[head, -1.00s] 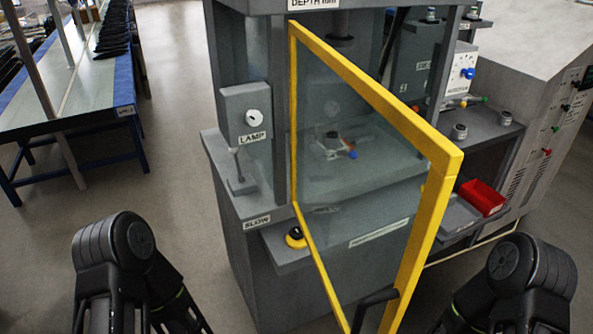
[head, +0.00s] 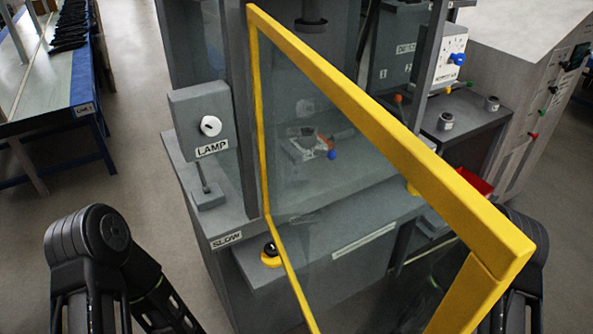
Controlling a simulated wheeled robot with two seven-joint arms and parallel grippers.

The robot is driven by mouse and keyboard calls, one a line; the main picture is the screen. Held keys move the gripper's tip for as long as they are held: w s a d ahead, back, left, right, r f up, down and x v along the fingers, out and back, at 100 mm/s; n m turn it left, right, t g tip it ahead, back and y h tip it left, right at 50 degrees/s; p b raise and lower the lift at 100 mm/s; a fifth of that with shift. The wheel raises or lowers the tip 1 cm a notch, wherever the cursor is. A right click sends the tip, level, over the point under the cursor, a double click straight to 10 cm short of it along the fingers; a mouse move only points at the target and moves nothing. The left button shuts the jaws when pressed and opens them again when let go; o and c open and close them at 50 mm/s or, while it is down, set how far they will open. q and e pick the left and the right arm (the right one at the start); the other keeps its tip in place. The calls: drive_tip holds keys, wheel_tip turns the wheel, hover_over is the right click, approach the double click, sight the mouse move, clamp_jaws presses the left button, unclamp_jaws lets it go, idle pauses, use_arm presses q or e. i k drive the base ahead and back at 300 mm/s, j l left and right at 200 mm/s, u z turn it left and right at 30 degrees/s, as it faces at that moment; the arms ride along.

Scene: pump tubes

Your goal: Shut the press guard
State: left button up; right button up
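The press guard (head: 367,97) is a yellow-framed clear panel. It stands open, hinged on its left side at the press (head: 218,115), and its free edge swings out toward me at the lower right. Through the panel I see the press table with a small fixture (head: 306,143) on it. The guard's handle is not in view now. My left arm shows at the lower left and my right arm at the lower right, partly behind the guard's frame. Both grippers are below the picture's edge or hidden.
A lamp box (head: 203,122) is on the press's left side. A yellow-based button (head: 271,256) sits on the front ledge. A red bin (head: 474,182) is behind the guard's frame at right. A blue-edged bench (head: 84,75) stands far left. Floor is clear between bench and press.

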sight(499, 250)
drive_tip(key=k+l+z, duration=0.1)
drive_tip(key=k, duration=1.1)
drive_tip(key=z, duration=1.25)
drive_tip(key=k+j, duration=0.1)
drive_tip(key=j, duration=1.55)
drive_tip(key=k+j, duration=0.15)
drive_tip(key=j, duration=1.5)
drive_tip(key=k, duration=0.05)
